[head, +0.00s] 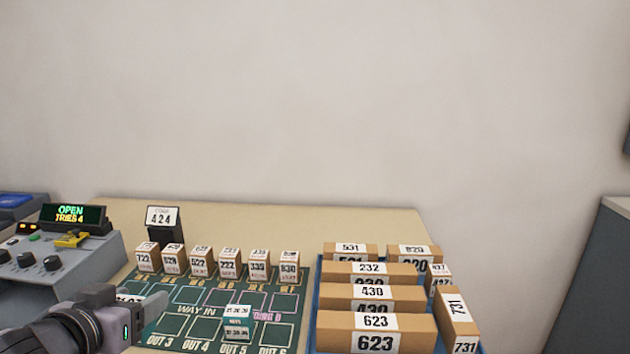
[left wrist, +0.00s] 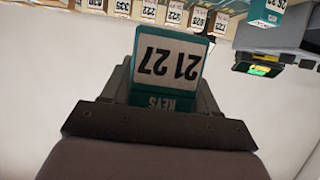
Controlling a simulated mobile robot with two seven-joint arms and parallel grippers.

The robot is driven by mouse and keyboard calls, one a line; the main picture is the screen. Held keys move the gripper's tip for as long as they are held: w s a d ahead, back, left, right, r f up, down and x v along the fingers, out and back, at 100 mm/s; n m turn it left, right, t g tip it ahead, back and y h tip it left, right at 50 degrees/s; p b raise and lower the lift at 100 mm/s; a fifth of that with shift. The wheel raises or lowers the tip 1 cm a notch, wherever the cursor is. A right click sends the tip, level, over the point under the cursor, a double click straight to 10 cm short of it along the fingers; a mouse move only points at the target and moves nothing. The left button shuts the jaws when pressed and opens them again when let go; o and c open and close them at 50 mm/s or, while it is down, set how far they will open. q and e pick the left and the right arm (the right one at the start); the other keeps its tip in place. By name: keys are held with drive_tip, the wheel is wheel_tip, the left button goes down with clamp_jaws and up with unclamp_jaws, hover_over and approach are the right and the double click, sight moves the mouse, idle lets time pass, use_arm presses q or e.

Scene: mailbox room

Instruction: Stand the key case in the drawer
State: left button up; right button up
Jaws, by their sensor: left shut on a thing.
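The key case (left wrist: 168,62) is a teal block with a white label reading 21 27 and the word KEYS, upside down in the left wrist view. My left gripper (left wrist: 165,105) is shut on it, and the case sticks out between the fingers. In the head view my left gripper (head: 148,308) is at the bottom left, over the left edge of the green mat, and mostly hides the case; a bit of its white label (head: 129,298) shows. I cannot make out the drawer clearly in either view. My right gripper is not in view.
A grey console (head: 45,255) with a display reading OPEN, TRIES 4 stands at left. A blue tray (head: 313,300) of brown boxes is at right.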

use_arm(q)
drive_tip(key=s+d+f, duration=0.5)
drive_tip(key=s+f, duration=0.1)
drive_tip(key=f, duration=0.3)
drive_tip(key=shift+s+n+y, duration=0.35)
drive_tip(key=shift+n+y, duration=0.05)
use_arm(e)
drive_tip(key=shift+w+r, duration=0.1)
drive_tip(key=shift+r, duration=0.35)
